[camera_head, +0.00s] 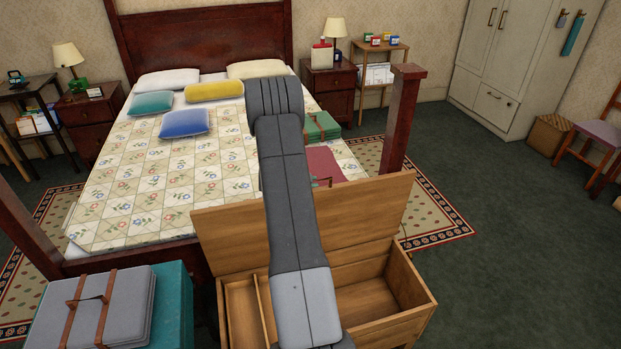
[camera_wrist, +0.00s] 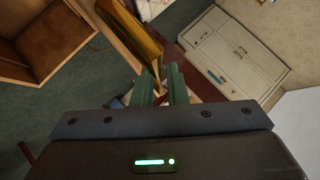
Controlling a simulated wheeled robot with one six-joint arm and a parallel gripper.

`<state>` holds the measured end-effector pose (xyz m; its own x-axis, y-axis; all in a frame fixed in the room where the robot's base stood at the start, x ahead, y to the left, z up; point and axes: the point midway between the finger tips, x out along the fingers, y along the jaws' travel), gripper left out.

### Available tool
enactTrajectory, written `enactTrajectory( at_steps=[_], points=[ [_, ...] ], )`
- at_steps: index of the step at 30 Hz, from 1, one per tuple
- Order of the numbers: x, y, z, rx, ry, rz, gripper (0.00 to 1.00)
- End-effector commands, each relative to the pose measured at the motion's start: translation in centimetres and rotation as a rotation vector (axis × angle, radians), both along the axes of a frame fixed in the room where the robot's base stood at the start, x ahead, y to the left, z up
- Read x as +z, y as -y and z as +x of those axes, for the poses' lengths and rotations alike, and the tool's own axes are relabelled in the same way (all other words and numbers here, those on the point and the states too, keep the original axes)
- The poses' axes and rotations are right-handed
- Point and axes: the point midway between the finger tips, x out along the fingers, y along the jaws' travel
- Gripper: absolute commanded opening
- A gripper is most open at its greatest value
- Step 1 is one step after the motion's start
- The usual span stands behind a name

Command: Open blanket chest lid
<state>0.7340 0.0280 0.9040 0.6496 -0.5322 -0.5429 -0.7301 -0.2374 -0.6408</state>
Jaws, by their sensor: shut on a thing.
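The wooden blanket chest (camera_head: 412,283) stands at the foot of the bed, its inside open to view. Its lid (camera_head: 375,222) is raised and stands roughly upright along the chest's back side. My arm crosses the chest and hides its middle and part of the lid; my gripper is hidden in the head view. In the wrist view, my gripper (camera_wrist: 162,86) has its green fingers close together at the end of the lid (camera_wrist: 136,30), shut on it. The exact grip point is hard to make out. The chest's inside shows at upper left (camera_wrist: 48,38).
The bed (camera_head: 150,195) with cushions lies behind the lid, with a dark post (camera_head: 402,110) at its near right corner. A teal box (camera_head: 172,305) with a folded grey item stands left of the chest. The green floor (camera_head: 500,240) at right is clear.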

Motion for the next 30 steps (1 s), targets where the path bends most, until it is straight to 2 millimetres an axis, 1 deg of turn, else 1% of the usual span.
enactTrajectory(
  at_steps=[15,16,19,30],
  points=[
    [-0.17,0.05,-0.28,0.0,-0.017,-0.004,0.0],
    [-0.17,0.05,-0.28,0.0,-0.017,-0.004,0.15],
    [-0.16,0.06,-0.27,0.001,-0.016,-0.005,0.34],
    [0.14,-0.18,-0.44,0.001,-0.014,-0.004,0.34]
  ],
)
